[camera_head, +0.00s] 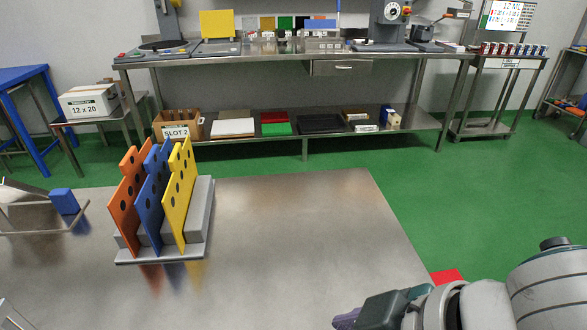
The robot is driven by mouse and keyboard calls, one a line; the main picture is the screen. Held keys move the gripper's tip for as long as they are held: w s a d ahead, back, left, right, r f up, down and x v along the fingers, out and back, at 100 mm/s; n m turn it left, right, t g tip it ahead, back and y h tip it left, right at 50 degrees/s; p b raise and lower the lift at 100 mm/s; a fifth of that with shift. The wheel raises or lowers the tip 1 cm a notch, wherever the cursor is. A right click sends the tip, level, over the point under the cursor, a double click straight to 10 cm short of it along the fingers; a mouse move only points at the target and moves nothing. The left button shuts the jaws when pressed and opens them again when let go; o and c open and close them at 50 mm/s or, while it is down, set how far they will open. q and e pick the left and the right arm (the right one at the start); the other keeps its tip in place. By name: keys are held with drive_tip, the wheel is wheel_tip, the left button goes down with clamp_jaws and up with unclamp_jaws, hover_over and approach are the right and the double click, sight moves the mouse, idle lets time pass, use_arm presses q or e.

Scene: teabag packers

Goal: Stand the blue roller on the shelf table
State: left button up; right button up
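No blue roller can be made out for certain. A thin upright blue piece (337,8) stands on the steel bench (290,57) at the back, too small to identify. That bench has a lower shelf (345,133), and a smaller steel table with a shelf (485,128) stands to its right. My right gripper (350,319) is at the bottom edge, over the near right part of the steel table in front. Its fingers are mostly cut off, so I cannot tell whether it is open or holds anything. My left gripper is not in view.
A grey rack (208,205) on the near steel table (300,250) holds orange, blue and yellow upright plates. A blue block (64,201) lies by a metal tray at left. The near table's middle is clear. Green floor separates it from the back bench.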

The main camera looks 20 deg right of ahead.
wheel_tip(320, 180, up, 6)
drive_tip(key=s+r+m+h, duration=0.1)
drive_tip(key=s+m, duration=0.1)
drive_tip(key=s+d+f+m+g+h, duration=0.1)
drive_tip(key=s+d+m+g+h, duration=0.1)
drive_tip(key=s+d, duration=0.3)
drive_tip(key=shift+s+d+m+p, duration=0.3)
drive_tip(key=shift+s+d+m, duration=0.1)
drive_tip(key=shift+d, duration=0.3)
